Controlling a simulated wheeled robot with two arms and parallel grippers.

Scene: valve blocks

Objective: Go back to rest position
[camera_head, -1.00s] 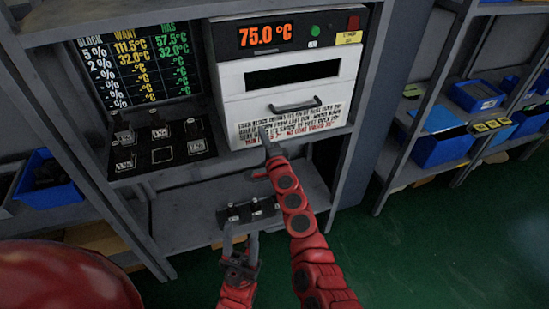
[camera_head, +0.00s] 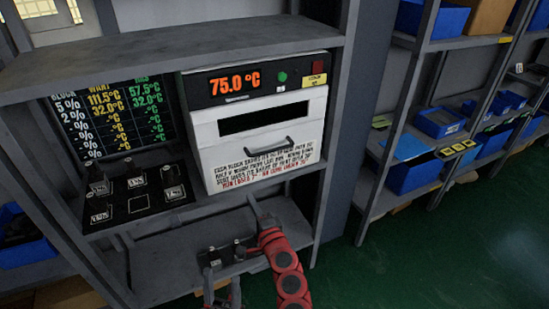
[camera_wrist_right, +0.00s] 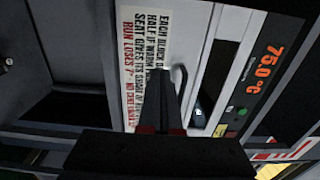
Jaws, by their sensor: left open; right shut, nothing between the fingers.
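My right gripper (camera_head: 254,206) is shut and empty in the head view, just below the oven's printed panel. In the right wrist view its closed fingers (camera_wrist_right: 166,75) point toward the oven's front, near the handle; I cannot tell whether they touch it.
A black tray (camera_head: 160,212) with several valve blocks stands left of the oven, under a dark board (camera_head: 115,120) of readings. The grey shelf frame (camera_head: 335,140) surrounds the oven. Blue bins (camera_head: 412,175) fill shelves at right. Green floor (camera_head: 400,270) is clear at lower right.

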